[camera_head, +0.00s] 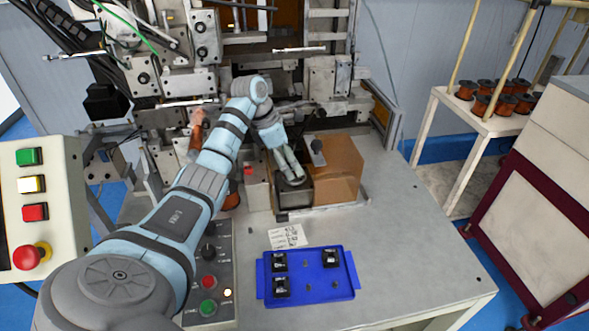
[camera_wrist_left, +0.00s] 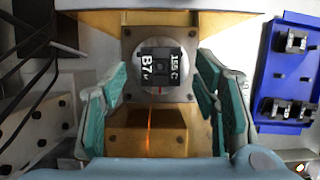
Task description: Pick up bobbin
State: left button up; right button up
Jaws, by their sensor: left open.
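A small black bobbin (camera_wrist_left: 161,68) with white lettering "B7" and "155 C" sits on a round metal disc (camera_wrist_left: 178,92) in the left wrist view. My left gripper (camera_wrist_left: 158,92) is open, with its green-padded fingers on either side of the bobbin and apart from it. In the head view the left gripper (camera_head: 290,170) points down into the winder beside a brown box, and it hides the bobbin there. More black bobbins, such as one at the upper left (camera_head: 279,263), sit in a blue tray (camera_head: 306,291). My right gripper is not in view.
The brown box (camera_head: 340,168) stands close right of the left gripper. Winder metalwork (camera_head: 180,85) crowds behind and left. A control panel with buttons (camera_head: 208,283) lies in front. The table (camera_head: 420,235) is clear at right. Copper spools (camera_head: 482,104) stand on a side table.

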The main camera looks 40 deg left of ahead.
pick_arm(q)
jog(key=shift+x, duration=0.85)
jog(key=c, duration=1.1)
jog(key=shift+r, duration=0.15)
